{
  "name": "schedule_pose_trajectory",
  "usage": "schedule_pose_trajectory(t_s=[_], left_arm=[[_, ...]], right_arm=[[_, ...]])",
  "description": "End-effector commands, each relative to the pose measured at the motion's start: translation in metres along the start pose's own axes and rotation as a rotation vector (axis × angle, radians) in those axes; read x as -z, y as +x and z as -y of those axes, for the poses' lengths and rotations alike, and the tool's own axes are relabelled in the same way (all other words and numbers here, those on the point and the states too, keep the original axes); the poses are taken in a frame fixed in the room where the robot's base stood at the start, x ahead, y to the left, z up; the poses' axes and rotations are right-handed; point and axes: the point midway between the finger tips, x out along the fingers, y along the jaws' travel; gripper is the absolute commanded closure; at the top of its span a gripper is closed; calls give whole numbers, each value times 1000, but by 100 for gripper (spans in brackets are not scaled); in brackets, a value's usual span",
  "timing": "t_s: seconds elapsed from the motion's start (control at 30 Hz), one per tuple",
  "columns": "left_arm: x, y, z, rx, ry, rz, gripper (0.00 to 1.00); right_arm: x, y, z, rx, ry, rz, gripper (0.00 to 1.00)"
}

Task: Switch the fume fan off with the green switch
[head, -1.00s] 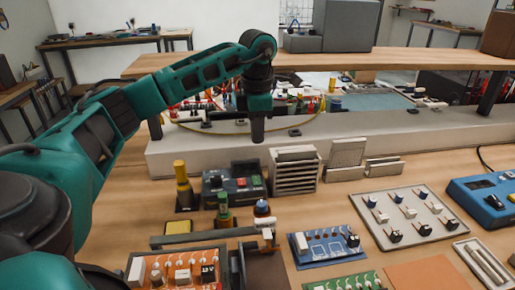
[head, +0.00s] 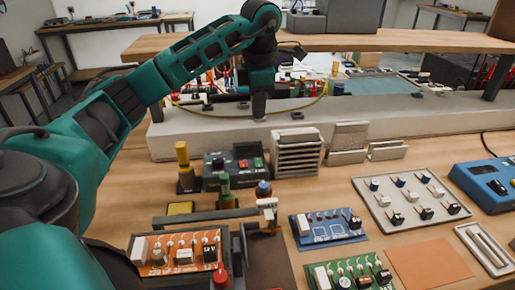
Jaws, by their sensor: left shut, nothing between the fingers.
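A dark switch box (head: 224,172) stands on the wooden bench, left of centre. I cannot read the switch position. My left gripper (head: 259,112) points straight down, above and behind the box in the picture. Its fingers are shut and empty, and appear clear of the switch. A pale slatted box (head: 297,155) stands right of the switch box; I cannot tell if it is the fume fan. My right gripper is not in view.
A yellow-topped post (head: 183,160) and a green-topped post (head: 224,188) stand close to the switch box. A raised shelf (head: 330,41) crosses behind my left arm. Circuit boards and a tray of parts (head: 395,222) fill the front right.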

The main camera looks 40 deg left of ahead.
Motion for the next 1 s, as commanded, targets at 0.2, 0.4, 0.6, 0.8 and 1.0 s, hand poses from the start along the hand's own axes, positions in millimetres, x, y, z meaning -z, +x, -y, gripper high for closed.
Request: schedule_pose_trajectory(t_s=[0.2,0.4,0.6,0.8,1.0], left_arm=[[0,1,0,1,0,-1,100],[1,19,0,3,-1,-4,100],[1,60,1,4,-2,-5,100],[1,102,1,4,0,-4,100],[0,130,1,2,-1,-2,100]], right_arm=[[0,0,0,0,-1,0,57],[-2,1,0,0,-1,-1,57],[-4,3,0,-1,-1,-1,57],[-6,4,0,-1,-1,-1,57],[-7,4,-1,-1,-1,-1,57]])
